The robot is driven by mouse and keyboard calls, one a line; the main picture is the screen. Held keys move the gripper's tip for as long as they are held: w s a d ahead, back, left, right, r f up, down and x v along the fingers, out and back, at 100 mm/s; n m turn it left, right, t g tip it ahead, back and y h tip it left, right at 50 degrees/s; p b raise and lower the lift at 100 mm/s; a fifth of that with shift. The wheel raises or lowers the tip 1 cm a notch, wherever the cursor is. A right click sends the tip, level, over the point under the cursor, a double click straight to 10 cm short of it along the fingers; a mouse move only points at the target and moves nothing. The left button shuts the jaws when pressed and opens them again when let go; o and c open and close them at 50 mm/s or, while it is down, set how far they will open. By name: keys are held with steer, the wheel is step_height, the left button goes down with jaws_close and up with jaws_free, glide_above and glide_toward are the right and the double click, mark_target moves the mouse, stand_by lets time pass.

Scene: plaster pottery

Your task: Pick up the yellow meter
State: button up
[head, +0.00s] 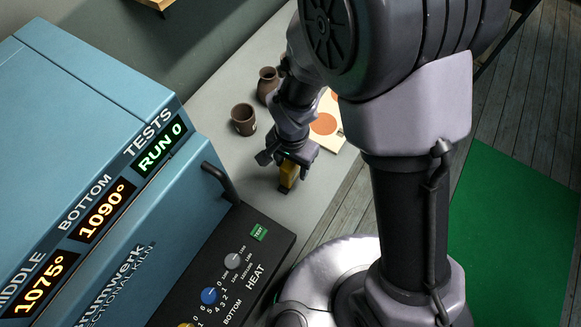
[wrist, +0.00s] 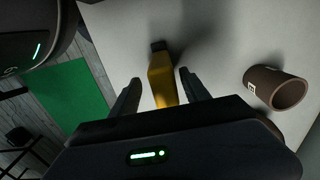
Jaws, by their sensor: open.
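The yellow meter (head: 289,175) is a small yellow block with a dark end on the grey tabletop, near the table's front edge. In the wrist view the yellow meter (wrist: 161,78) lies between my two fingers, its dark end pointing away from me. My gripper (head: 287,164) is just above the meter in the head view and partly covers it. In the wrist view my gripper (wrist: 157,84) is open, with a finger on each side of the meter and gaps showing. I cannot tell how far down the fingers reach.
A brown cup (head: 243,120) stands left of my gripper and also shows in the wrist view (wrist: 266,84). A brown jug (head: 267,84) and a board with orange discs (head: 325,124) are behind. A blue kiln (head: 95,150) with a control panel (head: 225,275) stands close on the left.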

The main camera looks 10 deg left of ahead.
steer(key=f, duration=0.1)
steer(key=f+b, duration=0.1)
steer(key=f, duration=0.2)
steer(key=shift+w+a+f, duration=0.1)
steer(key=shift+a+f, duration=0.05)
steer(key=shift+a, duration=0.15)
steer(key=shift+c, duration=0.6)
jaws_close()
